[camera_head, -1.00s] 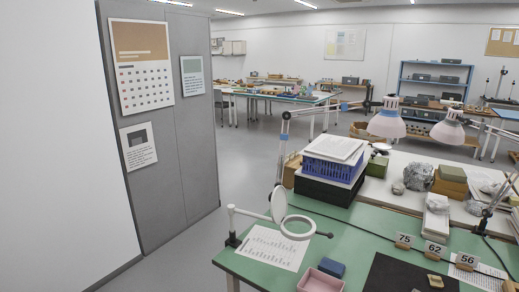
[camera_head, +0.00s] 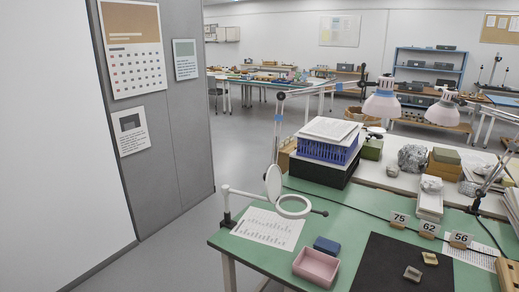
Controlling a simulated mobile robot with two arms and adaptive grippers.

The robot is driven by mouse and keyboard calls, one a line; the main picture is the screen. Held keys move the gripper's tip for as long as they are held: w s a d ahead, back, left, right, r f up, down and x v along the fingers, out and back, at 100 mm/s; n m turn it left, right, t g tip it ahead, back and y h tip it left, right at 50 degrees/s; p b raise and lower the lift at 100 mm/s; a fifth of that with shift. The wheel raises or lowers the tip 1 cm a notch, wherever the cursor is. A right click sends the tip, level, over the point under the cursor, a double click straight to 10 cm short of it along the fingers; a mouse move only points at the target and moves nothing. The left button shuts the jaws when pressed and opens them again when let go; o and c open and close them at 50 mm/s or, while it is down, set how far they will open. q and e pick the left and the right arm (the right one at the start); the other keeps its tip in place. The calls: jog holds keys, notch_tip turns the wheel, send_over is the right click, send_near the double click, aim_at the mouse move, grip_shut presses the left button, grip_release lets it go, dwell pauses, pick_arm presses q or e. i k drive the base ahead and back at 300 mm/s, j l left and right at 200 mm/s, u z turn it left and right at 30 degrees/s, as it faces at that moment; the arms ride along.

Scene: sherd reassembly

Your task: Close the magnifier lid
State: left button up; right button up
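The magnifier (camera_head: 293,206) is a white ring on a white arm at the left corner of the green table, above a printed sheet. Its round white lid (camera_head: 274,183) stands raised, roughly upright, at the ring's back left edge. The lid is open. Neither of my grippers shows in the head view, so nothing is seen touching the magnifier or lid.
A pink tray (camera_head: 317,266) and a blue box (camera_head: 327,245) lie in front of the magnifier. A black mat (camera_head: 385,262) with small sherds is to the right. A blue basket (camera_head: 328,150) with papers stands behind. Floor is clear left of the green table (camera_head: 350,221).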

aim_at(274, 178)
jog(key=j+z, duration=0.15)
jog(key=z, duration=0.3)
jog(key=i+j+z, duration=0.1)
jog(key=j+z, duration=0.15)
jog(key=z, duration=0.25)
jog(key=j+z, duration=0.25)
jog(key=j, duration=0.55)
jog(key=j+z, duration=0.2)
jog(key=j, duration=0.55)
jog(key=k+j+z, duration=0.25)
jog(key=j, duration=0.55)
jog(key=i, duration=0.1)
